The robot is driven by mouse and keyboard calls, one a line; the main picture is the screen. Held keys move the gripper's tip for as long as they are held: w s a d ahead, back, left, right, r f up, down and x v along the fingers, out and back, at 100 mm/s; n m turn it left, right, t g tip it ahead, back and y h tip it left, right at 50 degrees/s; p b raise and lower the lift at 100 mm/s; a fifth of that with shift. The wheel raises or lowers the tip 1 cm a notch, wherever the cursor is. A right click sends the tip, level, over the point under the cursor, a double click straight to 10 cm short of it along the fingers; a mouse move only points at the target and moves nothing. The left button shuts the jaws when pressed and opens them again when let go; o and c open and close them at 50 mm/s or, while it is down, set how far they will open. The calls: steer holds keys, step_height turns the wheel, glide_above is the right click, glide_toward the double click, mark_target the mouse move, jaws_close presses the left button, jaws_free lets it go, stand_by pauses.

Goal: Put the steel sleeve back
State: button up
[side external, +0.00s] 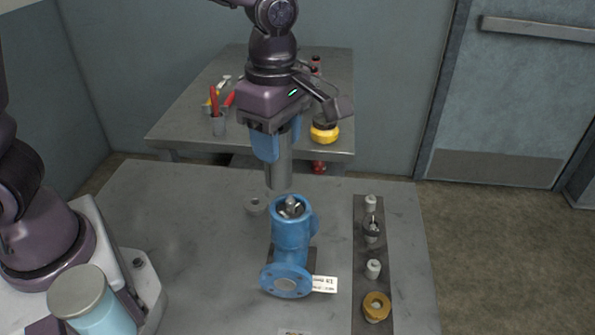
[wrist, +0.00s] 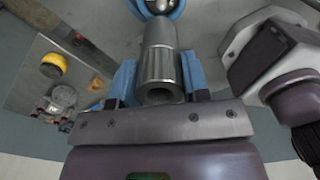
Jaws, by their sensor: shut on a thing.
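My gripper (side external: 277,143) is shut on the steel sleeve (side external: 279,172), a grey metal cylinder that hangs upright from the blue fingers. In the wrist view the sleeve (wrist: 160,62) sits between the two fingers (wrist: 158,80). The blue valve body (side external: 291,235) stands on the near table with its round top opening facing up. A metal stem tip shows inside that opening. The sleeve's lower end is just above and slightly left of the opening in the side view; they look apart.
A dark strip (side external: 371,250) to the right of the body carries several small parts, including a brass ring nut (side external: 376,306). A white label (side external: 325,284) lies by the body's flange. The back table (side external: 185,128) holds tools and a yellow-black item (side external: 324,131).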

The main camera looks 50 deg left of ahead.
steer(key=s+a+f+n, duration=0.35)
steer(key=a+f, duration=0.25)
steer(key=a, duration=0.2)
steer(key=shift+n, duration=0.75)
steer(key=shift+w+d+f, duration=0.15)
steer(key=shift+w+f, duration=2.15)
steer(key=shift+w, duration=0.15)
steer(key=shift+w+d+f, duration=0.2)
steer(key=shift+w+f, duration=2.05)
steer(key=shift+w, duration=0.2)
steer(key=shift+w+d+f, duration=0.15)
steer(key=shift+w+f, duration=2.15)
steer(key=shift+w, duration=0.15)
steer(key=o, duration=1)
steer(key=shift+f, duration=0.15)
step_height(320, 180, up, 12)
steer(key=shift+r, duration=0.25)
